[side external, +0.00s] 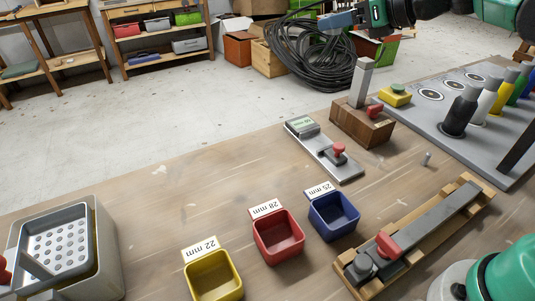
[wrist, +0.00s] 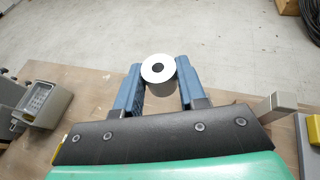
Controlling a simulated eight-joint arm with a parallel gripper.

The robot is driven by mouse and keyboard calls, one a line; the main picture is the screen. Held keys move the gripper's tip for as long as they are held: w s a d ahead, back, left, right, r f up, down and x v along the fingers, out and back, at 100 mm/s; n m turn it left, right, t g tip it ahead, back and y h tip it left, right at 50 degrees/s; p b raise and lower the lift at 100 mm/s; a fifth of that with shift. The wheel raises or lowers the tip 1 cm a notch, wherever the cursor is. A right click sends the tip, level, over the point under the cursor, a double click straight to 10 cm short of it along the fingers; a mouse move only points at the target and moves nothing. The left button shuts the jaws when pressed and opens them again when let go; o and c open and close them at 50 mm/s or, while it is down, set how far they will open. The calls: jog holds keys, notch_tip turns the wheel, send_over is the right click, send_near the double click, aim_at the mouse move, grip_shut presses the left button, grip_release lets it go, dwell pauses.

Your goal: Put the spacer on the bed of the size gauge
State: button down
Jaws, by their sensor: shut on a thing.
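My gripper (wrist: 158,84) is shut on the spacer (wrist: 160,88), a short pale-grey cylinder with a dark centre hole, which sits between its two blue fingers in the wrist view. In the side view, my gripper (side external: 338,20) is high at the top, above the floor behind the bench, and the spacer cannot be made out clearly there. The size gauge (side external: 321,153) lies on the bench, a flat grey bed with a small green-lit display at its far end and a red knob near its front end. Its bed is well below and apart from my gripper.
A wooden block with an upright grey post (side external: 362,85) stands behind the gauge. Yellow (side external: 214,278), red (side external: 279,240) and blue bins (side external: 334,218) carry size labels. A wooden cradle (side external: 440,222) holds a long grey bar. A perforated tray (side external: 55,240) is at left.

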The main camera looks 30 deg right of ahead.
jog(key=w+a+f+n+g+y, duration=0.3)
jog(key=a+n+g+y, duration=0.1)
jog(key=a+n+y, duration=0.15)
jog(key=n+g+y, duration=0.4)
jog(key=n+g, duration=0.4)
send_over(277, 166)
notch_tip(277, 166, down, 4)
jog(key=f, duration=0.1)
jog(key=shift+r+h, duration=0.25)
notch_tip(277, 166, down, 20)
jog(key=shift+r, duration=0.2)
jog(key=shift+f, duration=0.15)
jog(key=c, duration=0.5)
grip_release()
jog(key=shift+d, duration=0.15)
